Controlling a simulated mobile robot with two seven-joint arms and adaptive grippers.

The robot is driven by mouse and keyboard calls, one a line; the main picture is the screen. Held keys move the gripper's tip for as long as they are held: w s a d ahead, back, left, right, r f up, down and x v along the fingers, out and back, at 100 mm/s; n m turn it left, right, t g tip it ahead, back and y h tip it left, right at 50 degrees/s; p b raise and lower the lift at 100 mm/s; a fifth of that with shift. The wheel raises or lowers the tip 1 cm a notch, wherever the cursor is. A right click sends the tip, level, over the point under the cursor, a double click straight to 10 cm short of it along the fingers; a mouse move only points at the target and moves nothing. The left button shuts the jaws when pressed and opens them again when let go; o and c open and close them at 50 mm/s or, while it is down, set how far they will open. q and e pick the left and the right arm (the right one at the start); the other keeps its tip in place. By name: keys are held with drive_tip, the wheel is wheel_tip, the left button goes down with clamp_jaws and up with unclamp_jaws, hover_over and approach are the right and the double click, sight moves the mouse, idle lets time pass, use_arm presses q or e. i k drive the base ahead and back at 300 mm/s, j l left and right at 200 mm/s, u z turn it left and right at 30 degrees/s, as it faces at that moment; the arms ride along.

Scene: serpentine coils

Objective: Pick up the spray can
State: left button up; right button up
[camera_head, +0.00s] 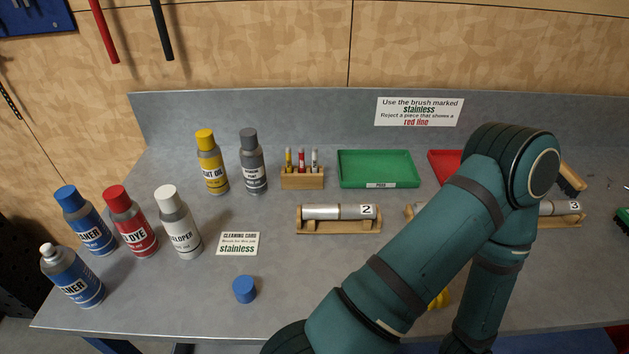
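Several spray cans stand on the grey bench, and the task does not say which one is meant. An uncapped blue cleaner can (75,277) with a white nozzle is at the front left, and a loose blue cap (244,289) lies to its right. Behind it are a capped blue cleaner can (88,223), a red dye can (132,223) and a white-capped developer can (178,225). A yellow light oil can (211,165) and a dark-capped grey can (252,163) stand farther back.
A wooden marker holder (302,178), a green tray (345,168) and a red tray (441,162) are at the back. Metal cylinders, one marked 2 (325,212), rest on wooden stands. Bare bench surrounds the blue cap.

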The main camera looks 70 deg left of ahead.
sight(65, 269)
drive_tip(key=k+l, duration=0.15)
drive_tip(key=k, duration=0.15)
drive_tip(key=k+l, duration=0.2)
drive_tip(key=u, duration=0.85)
drive_tip(key=k+u, duration=0.1)
drive_tip(key=u, duration=0.75)
drive_tip(key=j+u, duration=0.1)
drive_tip(key=u, duration=0.8)
drive_tip(key=j+u, duration=0.1)
drive_tip(key=u, duration=0.3)
drive_tip(key=k+j, duration=0.05)
